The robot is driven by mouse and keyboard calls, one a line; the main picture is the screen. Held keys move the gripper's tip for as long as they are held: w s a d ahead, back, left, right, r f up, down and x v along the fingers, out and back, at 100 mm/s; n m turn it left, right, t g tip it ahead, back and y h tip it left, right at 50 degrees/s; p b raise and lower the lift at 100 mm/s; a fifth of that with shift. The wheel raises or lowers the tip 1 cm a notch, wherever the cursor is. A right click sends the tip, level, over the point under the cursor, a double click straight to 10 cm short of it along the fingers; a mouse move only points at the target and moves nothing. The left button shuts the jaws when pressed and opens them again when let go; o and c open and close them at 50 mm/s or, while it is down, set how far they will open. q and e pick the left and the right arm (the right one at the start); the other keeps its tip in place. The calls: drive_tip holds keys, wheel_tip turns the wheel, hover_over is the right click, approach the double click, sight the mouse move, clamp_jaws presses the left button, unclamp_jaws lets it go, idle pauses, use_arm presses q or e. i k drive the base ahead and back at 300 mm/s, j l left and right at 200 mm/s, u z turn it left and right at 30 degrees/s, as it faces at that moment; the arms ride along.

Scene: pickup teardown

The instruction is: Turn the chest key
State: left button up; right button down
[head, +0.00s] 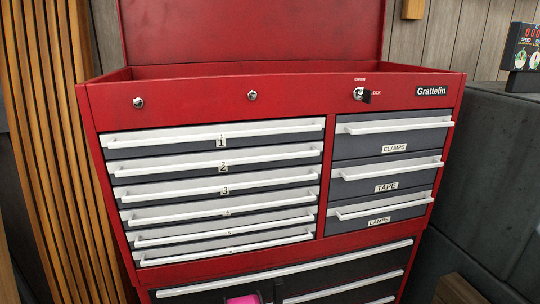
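The red tool chest (290,96) fills the middle of the head view, with its top lid raised. A dark key (367,97) sits in the round silver lock (358,93) at the right of the chest's upper front panel. The key's black head sticks out to the lock's right, beside the word LOCK. The word OPEN (360,79) is printed above the lock. Neither of my grippers is clearly seen, and nothing touches the key.
Numbered drawers (221,141) are at left; drawers labelled CLAMPS (394,148), TAPE and LAMPS are at right. All these look closed. A pink object (243,299) with dark edges, unclear, shows at the bottom. A dark grey case (490,170) stands to the right.

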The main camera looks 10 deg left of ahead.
sight(366, 96)
drive_tip(key=i+l+u, duration=0.15)
drive_tip(key=l+u, duration=0.2)
drive_tip(key=u, duration=0.15)
drive_tip(key=i+l+u, duration=0.1)
drive_tip(key=l+u, duration=0.35)
drive_tip(key=j, duration=0.1)
